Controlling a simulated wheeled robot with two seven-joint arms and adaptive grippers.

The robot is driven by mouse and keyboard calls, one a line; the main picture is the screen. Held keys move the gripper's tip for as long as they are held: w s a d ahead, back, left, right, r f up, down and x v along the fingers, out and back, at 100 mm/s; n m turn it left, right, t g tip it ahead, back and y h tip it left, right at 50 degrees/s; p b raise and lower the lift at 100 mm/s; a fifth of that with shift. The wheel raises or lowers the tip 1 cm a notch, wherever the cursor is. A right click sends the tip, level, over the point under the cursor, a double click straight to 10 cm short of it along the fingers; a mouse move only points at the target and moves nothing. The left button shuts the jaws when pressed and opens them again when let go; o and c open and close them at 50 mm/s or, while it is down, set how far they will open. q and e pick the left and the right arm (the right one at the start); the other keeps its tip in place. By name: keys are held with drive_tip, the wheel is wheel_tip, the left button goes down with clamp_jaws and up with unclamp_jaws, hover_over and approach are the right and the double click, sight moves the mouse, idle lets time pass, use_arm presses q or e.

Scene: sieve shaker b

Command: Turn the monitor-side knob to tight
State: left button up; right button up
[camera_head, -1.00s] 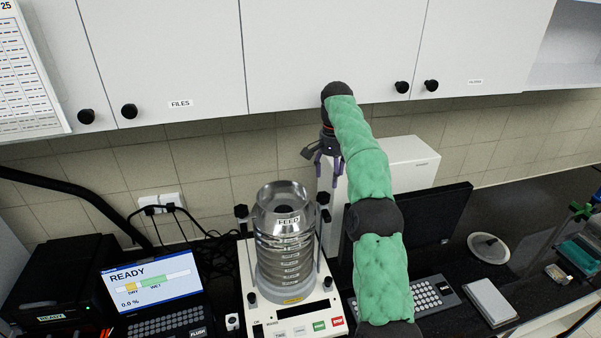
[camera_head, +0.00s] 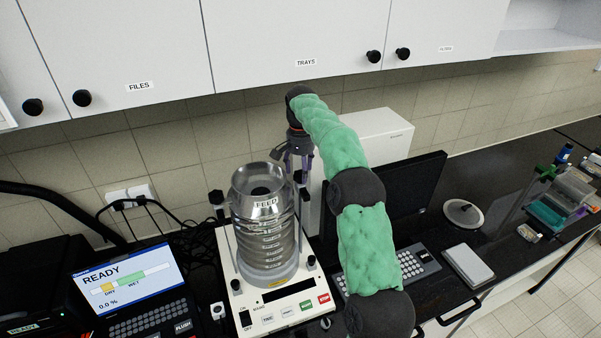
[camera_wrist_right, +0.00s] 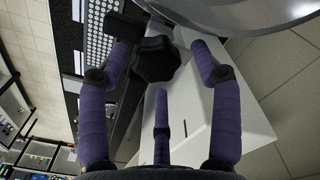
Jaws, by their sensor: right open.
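The sieve shaker (camera_head: 250,307) stands on the bench with a steel sieve stack (camera_head: 264,235) between upright rods. A dark knob (camera_head: 300,177) tops the rod on the monitor side, and another black knob (camera_head: 216,197) tops the left rod. My right gripper (camera_head: 296,162) is open, just above and around the monitor-side knob. In the right wrist view the black lobed knob (camera_wrist_right: 157,60) sits between the spread purple fingers of my right gripper (camera_wrist_right: 165,75), with visible gaps beside it. Contact is not visible. My left gripper is out of view.
A black monitor (camera_head: 425,185) stands right of the shaker, partly behind my right arm, with a keyboard (camera_head: 415,265) before it. A white box (camera_head: 375,135) stands behind. A READY screen (camera_head: 125,275) is left. Cabinets (camera_head: 300,35) hang above.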

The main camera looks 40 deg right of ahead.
drive_tip(key=shift+f, duration=0.5)
drive_tip(key=shift+s, duration=0.1)
drive_tip(key=c, duration=0.9)
drive_tip(key=shift+a+r, duration=0.1)
drive_tip(key=shift+r, duration=0.05)
drive_tip(key=shift+c, duration=1.2)
drive_tip(key=shift+r, duration=0.1)
